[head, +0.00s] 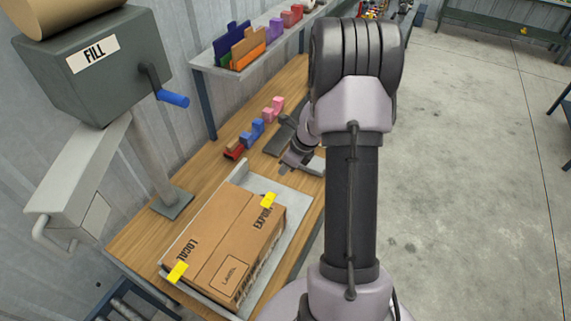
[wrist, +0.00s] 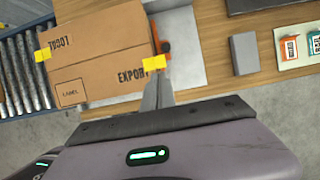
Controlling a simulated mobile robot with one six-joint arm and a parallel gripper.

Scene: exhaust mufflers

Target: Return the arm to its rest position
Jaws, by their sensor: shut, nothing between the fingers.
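My arm rises in front of the workbench in the head view, and my gripper (head: 284,169) hangs over the bench beyond the box, partly hidden by the arm. In the wrist view my gripper's fingers (wrist: 158,86) are together with nothing between them. A closed cardboard box (head: 222,243) with printed words and two yellow tabs lies on a grey tray (head: 300,190) on the bench. The box (wrist: 100,62) also shows at the left of the wrist view. The fingers look apart from the box, with the fingertips near its yellow tab in that picture.
A grey FILL dispenser (head: 92,75) with a blue-handled crank stands left of the box. Small coloured blocks (head: 252,133) lie along the wooden bench (head: 150,222). A shelf (head: 262,52) holds coloured parts above. A roller conveyor (wrist: 22,65) adjoins the bench. Open floor (head: 470,170) lies to the right.

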